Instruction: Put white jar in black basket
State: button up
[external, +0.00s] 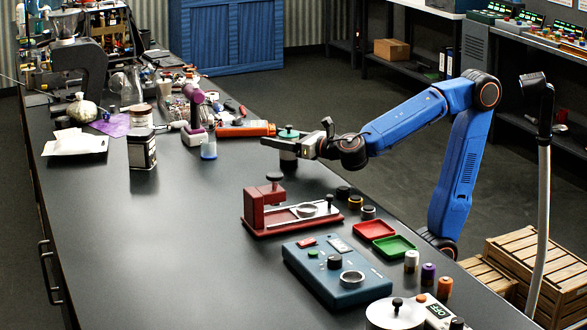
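My gripper (278,141) is low over the far right edge of the bench, pointing left. A small greyish jar with a teal top (288,132) is right at its fingers; I cannot tell whether they hold it or only overlap it in this view. I cannot tell which of these is the white jar. I cannot make out a black basket.
A red clamp stand (275,210), a blue device (335,270), red and green trays (375,230) and several small cylinders fill the right side of the bench (150,250). An orange tube (245,130) lies left of my gripper. The bench's left front is clear.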

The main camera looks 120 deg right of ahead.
aim_at(297, 138)
jog(key=shift+r, duration=0.1)
jog(key=shift+r, duration=0.3)
jog(key=shift+s+a+r, duration=0.1)
jog(key=shift+a+r, duration=0.1)
jog(key=shift+r, duration=0.05)
jog(key=shift+v, duration=5.75)
